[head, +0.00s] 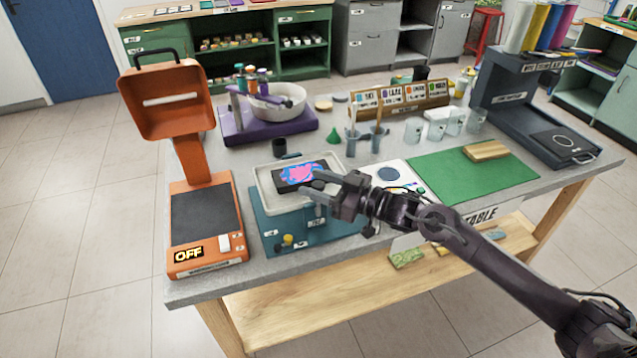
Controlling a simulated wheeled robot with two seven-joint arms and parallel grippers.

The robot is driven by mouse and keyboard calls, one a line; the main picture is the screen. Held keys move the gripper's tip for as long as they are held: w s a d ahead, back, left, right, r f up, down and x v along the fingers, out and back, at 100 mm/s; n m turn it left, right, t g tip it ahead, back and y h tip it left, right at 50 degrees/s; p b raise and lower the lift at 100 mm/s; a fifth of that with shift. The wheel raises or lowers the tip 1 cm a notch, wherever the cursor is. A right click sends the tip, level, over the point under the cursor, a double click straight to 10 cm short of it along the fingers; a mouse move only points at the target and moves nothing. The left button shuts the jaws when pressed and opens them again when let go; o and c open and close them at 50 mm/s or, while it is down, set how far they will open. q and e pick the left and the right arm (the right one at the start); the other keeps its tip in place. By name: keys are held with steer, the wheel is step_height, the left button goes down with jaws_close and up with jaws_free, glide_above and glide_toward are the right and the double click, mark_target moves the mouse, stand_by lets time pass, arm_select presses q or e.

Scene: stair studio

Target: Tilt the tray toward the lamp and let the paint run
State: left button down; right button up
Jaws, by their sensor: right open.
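The pale tray (264,194) sits on a teal stand (275,233) near the front of the table. A dark slab (283,182) lies in it, with pink and blue paint (299,173) on top. My right gripper (322,186) is open at the tray's right side and hides part of that edge. I cannot tell whether its fingers touch the tray. The orange lamp (166,107) stands left of the tray, its head raised above a dark plate (205,213). A sign on its base reads OFF. My left gripper is not in view.
A purple stand with a white bowl (278,103) is behind the tray. A green mat (470,180) with a wooden block (486,151) lies right, near a dark blue machine (540,115).

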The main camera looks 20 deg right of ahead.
jaws_close()
steer(key=shift+a+r+n+h+p, duration=0.3)
steer(key=shift+a+n+p, duration=0.15)
steer(key=shift+p, duration=0.45)
steer(key=shift+a+f+n+g+h+p, duration=0.3)
steer(key=shift+a+f+n+g+h, duration=0.2)
steer(key=shift+a, duration=0.15)
jaws_free()
steer(key=shift+s+d, duration=0.1)
steer(key=shift+d, duration=0.05)
